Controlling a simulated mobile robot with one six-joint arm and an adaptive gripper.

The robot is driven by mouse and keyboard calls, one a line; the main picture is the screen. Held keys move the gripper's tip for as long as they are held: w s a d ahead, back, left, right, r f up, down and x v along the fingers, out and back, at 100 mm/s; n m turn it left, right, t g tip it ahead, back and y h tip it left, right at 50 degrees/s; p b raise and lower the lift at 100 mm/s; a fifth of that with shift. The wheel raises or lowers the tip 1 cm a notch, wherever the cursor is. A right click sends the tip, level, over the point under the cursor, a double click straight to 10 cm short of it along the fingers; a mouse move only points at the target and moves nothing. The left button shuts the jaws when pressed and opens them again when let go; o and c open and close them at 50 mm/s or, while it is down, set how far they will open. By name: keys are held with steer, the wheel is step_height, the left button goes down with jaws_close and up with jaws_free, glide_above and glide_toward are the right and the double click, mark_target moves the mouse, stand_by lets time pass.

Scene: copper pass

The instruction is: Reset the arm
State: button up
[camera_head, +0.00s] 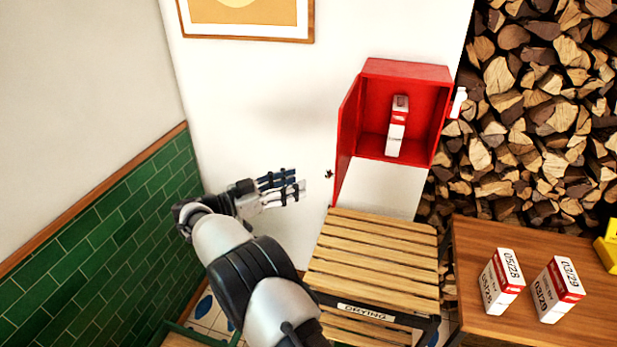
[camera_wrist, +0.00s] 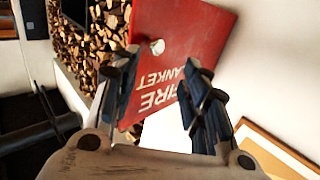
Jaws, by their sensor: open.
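My gripper (camera_head: 300,182) is to the left of the red wall cabinet (camera_head: 405,68), in front of the white wall. In the wrist view my gripper (camera_wrist: 168,98) has its two dark fingers apart with nothing between them. Beyond the fingers is the red cabinet door (camera_wrist: 185,40), with white lettering partly reading "FIRE" and "BLANKET" and a pale round knob. In the head view the door (camera_head: 347,140) stands open, swung out to the left. A white and red carton (camera_head: 396,130) stands inside the cabinet.
A slatted wooden rack (camera_head: 375,260) labelled "DRYING" stands below the cabinet. Two dated cartons (camera_head: 502,282) (camera_head: 557,290) stand on a wooden table (camera_head: 480,240) at right, near a yellow object (camera_head: 608,248). Stacked firewood (camera_head: 545,110) fills the back right. A green tiled wall (camera_head: 100,230) is at left.

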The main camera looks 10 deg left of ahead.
steer(key=shift+v, duration=0.95)
steer(key=shift+f, duration=0.1)
steer(key=w+d+r+n+t+y, duration=0.25)
steer(key=w+r, duration=0.35)
steer(key=r, duration=0.3)
steer(key=w+d+r+n+t+y, duration=0.1)
steer(key=w+r+t+y, duration=0.35)
steer(key=r, duration=0.55)
steer(key=s+d+r+n+y, duration=0.3)
steer(key=d+r+n+y, duration=0.15)
steer(key=r+y, duration=0.5)
steer(key=s+d+f+n+g, duration=0.1)
steer(key=s+d+f+g, duration=0.3)
steer(key=s, duration=1.1)
steer(key=s+d+f+n+g+h+b, duration=0.1)
steer(key=s+d+f+g, duration=0.3)
steer(key=s+d+f, duration=0.5)
steer(key=s+d+f+n+g, duration=0.1)
steer(key=s+d+f+g, duration=0.3)
steer(key=s, duration=1.8)
step_height(320, 180, down, 6)
steer(key=shift+d+r+g+h, duration=0.1)
steer(key=shift+d+g+h, duration=0.3)
steer(key=shift+d, duration=0.85)
